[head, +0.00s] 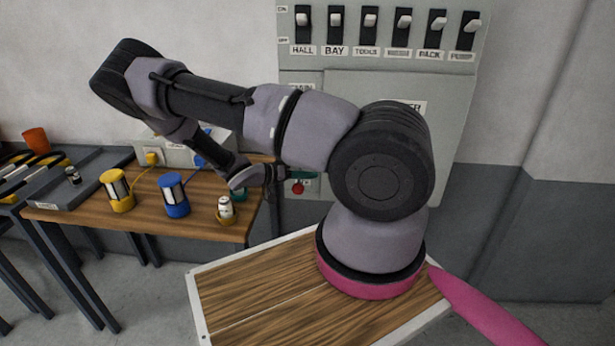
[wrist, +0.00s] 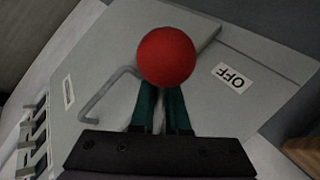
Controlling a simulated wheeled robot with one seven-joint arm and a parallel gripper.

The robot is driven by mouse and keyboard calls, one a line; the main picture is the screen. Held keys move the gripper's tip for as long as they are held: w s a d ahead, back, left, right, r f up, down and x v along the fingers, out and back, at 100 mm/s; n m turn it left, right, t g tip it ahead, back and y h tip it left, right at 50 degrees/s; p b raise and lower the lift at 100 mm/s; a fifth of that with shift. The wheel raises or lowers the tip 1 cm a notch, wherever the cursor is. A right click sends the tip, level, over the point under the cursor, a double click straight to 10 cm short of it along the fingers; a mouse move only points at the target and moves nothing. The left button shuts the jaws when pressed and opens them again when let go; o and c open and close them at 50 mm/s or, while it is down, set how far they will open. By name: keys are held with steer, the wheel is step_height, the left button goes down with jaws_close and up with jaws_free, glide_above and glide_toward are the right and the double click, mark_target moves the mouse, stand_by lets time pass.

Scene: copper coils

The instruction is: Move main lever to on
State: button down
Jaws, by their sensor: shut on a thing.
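The main lever's round red knob (head: 298,188) shows low on the grey wall panel (head: 455,120), just below my gripper (head: 292,174). In the wrist view the red knob (wrist: 166,57) fills the space at the tips of my gripper (wrist: 160,88). The dark green fingers are close together and shut on the knob. The lever's shaft is hidden behind the knob and fingers. A white OFF label (wrist: 233,77) is on the panel right beside the knob, so the lever stands near OFF.
A row of small switches (head: 370,20) lines the panel's top. A bent grey handle (wrist: 108,95) sticks out near the knob.

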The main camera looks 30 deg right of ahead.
steer(key=shift+a, duration=0.1)
stand_by(0.4)
step_height(320, 180, up, 12)
steer(key=s+a+n+g+y, duration=0.1)
steer(key=n+g+y, duration=0.6)
steer(key=n, duration=0.1)
steer(key=shift+s+n+g, duration=0.3)
steer(key=shift+n, duration=0.1)
steer(key=shift+r, duration=0.1)
stand_by(0.3)
steer(key=c, duration=0.9)
jaws_free()
